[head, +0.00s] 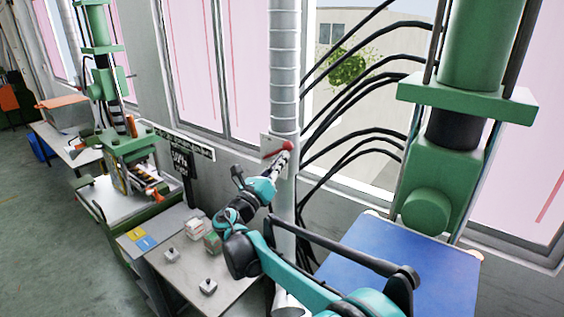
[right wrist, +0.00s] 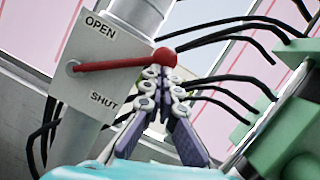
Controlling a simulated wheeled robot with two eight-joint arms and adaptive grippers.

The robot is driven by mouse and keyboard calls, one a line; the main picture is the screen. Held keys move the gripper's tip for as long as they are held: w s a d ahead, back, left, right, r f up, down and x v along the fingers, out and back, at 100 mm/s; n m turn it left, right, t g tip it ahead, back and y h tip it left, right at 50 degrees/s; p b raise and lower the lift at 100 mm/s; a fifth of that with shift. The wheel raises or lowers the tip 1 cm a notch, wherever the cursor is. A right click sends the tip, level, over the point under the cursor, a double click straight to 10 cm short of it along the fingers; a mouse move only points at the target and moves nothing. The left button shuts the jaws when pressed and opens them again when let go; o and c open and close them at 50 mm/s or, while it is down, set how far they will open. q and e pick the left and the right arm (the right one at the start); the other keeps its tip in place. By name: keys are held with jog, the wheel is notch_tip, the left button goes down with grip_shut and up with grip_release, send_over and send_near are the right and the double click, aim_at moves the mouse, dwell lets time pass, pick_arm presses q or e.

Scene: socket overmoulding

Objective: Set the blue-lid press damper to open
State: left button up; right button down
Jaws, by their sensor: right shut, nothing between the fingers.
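The damper plate (right wrist: 90,50) is on the grey vertical duct beside the blue-lid press, marked OPEN above and SHUT below. Its red lever (right wrist: 115,64) runs from a pivot at the plate's left to a round red knob (right wrist: 165,57), passing between the two words. In the head view the red knob (head: 287,146) shows on the duct. My right gripper (right wrist: 162,78) is shut and empty, its fingertips just below the knob; I cannot tell whether they touch it. It also shows in the head view (head: 284,158). My left gripper is not in view.
The press has a blue lid (head: 400,262) and a green column (head: 435,165) at the right. Black hoses (head: 350,135) hang between duct and press. A grey table (head: 190,268) with small parts stands below my arm. Another green press (head: 125,150) is at the left.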

jog(key=shift+r, duration=0.2)
jog(key=shift+w+a+r+n+y, duration=0.25)
jog(key=shift+r+n, duration=0.25)
jog(key=shift+n, duration=0.35)
jog(key=shift+w+a+r+n+y, duration=0.1)
jog(key=shift+a+r+n+y, duration=0.3)
jog(key=shift+n, duration=0.45)
jog(key=w+a+r+n+y+p, duration=0.1)
jog(key=w+a+r+n, duration=0.2)
jog(key=a+r+n, duration=0.1)
jog(key=shift+w+a, duration=0.2)
jog(key=shift+a, duration=0.05)
jog(key=shift+y, duration=0.25)
